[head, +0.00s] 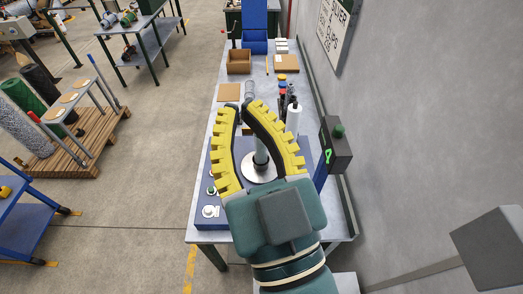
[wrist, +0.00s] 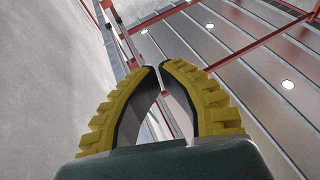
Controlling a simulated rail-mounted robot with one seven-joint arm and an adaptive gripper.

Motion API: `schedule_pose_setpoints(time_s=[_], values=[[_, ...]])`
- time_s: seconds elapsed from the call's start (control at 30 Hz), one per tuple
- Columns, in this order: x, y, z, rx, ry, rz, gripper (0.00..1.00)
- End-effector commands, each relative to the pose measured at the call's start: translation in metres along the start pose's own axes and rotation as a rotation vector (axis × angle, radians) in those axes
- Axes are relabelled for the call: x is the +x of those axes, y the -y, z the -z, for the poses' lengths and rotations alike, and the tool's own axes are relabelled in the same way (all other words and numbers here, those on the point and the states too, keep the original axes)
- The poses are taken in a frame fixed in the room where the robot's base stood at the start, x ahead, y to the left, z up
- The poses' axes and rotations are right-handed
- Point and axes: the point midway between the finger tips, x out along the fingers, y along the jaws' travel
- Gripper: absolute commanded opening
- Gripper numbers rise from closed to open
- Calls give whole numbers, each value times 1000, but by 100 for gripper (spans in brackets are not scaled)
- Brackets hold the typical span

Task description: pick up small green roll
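A green roll (head: 128,19) lies on the top of a grey workbench at the upper left of the head view, beside another cylinder. A larger dark green roll (head: 33,95) stands on a wooden pallet at the left. I cannot tell from size alone which is the small green roll. My gripper (head: 241,106) is over the long table, far from both rolls, with nothing in it. Its two yellow ribbed fingers bow inward and their tips come close together; they also show in the wrist view (wrist: 160,67). The wrist view shows no roll.
A grey wall is close on the right. A blue cart (head: 20,218) stands at the lower left. Open floor (head: 160,130) lies between.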

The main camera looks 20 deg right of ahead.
Motion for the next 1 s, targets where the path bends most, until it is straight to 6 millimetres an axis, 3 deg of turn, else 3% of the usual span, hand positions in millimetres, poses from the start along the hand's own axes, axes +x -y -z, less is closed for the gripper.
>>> schedule_pose_setpoints(time_s=[0.1, 0.53, 0.87, 0.97, 1.0], values=[[0, 0, 0, 0, 0, 0, 0], [0, 0, 0, 0, 0, 0, 86], [0, 0, -2, 12, 11, 0, 88], [0, -1, -19, 35, 80, -6, 88], [2, -2, -33, 47, 135, -12, 88]])
